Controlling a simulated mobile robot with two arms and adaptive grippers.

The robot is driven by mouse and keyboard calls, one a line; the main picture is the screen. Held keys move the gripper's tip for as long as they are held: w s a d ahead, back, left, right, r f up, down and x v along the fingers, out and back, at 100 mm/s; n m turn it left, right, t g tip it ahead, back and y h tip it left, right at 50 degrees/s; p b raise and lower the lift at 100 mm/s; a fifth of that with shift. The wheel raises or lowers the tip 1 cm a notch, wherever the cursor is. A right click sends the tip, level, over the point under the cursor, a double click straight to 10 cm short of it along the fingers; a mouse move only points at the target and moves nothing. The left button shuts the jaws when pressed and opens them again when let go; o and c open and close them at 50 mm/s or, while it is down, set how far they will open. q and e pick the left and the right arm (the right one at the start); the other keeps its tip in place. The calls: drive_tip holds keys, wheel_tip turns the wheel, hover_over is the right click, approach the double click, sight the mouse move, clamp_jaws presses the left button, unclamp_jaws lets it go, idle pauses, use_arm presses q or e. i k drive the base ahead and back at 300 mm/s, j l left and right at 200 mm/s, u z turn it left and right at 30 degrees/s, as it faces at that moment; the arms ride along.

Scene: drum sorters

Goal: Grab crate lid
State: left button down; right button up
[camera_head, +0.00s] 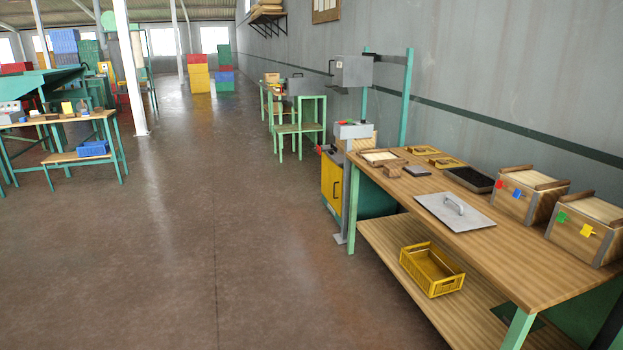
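A flat grey metal lid (436,209) with a raised bar handle (454,204) lies on the wooden tabletop at the right. Two wooden crates stand at the table's right side. The farther crate (513,205) has a red and a blue tag on its front, and the nearer crate (578,238) has a green and a yellow tag. Both crates have pale tops with brown wooden strips. I cannot tell whether these tops are separate lids. Neither of my grippers is in view.
A dark tray (470,180), small wooden blocks and yellow frames lie farther back on the workbench (478,247). A yellow basket (432,269) sits on its lower shelf (400,259). Open floor (230,250) lies left of the bench. Another table (85,118) stands far left.

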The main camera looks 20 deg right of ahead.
sight(453, 212)
drive_tip(key=i+z, duration=0.15)
drive_tip(key=i, duration=0.3)
drive_tip(key=i+j+z, duration=0.2)
drive_tip(key=i, duration=0.25)
drive_tip(key=i+j+z, duration=0.15)
drive_tip(key=i, duration=0.3)
drive_tip(key=i+j+z, duration=0.15)
drive_tip(key=i, duration=0.3)
